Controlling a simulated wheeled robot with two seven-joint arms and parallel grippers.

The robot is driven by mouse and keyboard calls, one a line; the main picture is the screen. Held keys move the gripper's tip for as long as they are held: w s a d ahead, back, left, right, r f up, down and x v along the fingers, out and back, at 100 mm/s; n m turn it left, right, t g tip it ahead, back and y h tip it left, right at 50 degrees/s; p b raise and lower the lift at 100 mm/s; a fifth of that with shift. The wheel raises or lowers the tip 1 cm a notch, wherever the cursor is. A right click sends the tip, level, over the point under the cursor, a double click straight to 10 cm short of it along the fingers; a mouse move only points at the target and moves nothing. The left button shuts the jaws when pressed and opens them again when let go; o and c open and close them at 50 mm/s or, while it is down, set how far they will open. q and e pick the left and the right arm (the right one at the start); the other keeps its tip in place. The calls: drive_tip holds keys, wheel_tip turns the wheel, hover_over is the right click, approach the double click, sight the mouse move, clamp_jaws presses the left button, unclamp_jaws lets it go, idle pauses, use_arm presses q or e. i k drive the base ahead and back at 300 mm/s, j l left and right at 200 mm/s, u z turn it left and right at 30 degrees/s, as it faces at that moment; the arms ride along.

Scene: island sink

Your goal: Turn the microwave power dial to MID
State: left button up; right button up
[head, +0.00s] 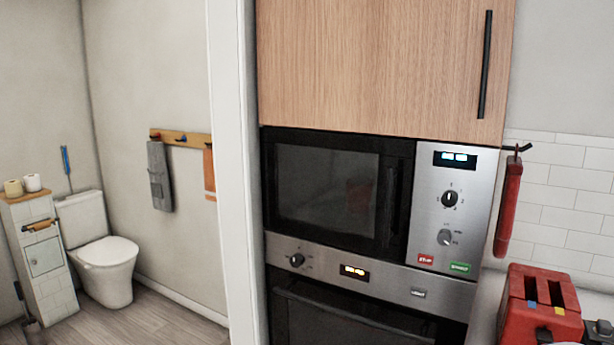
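The microwave (330,190) is built in below a wooden cupboard, with its dark door shut. Its silver control panel (425,215) is on the right side, with a lit display (455,160) at the top. A black dial (450,199) sits in the upper middle of the panel. A grey dial (446,237) sits below it. The dial markings are too small to read, so I cannot tell which is the power dial or its setting. A red button (426,260) and a green button (460,267) are at the bottom. Neither of my grippers is in view.
An oven (350,317) with its own knob and display is below the microwave. A red toaster (541,308) stands at the lower right, near the panel. A red item (508,207) hangs on the tiled wall. A white wall edge (232,170) borders the toilet area.

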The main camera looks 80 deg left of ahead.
sight(444, 236)
drive_tip(key=u, duration=2.65)
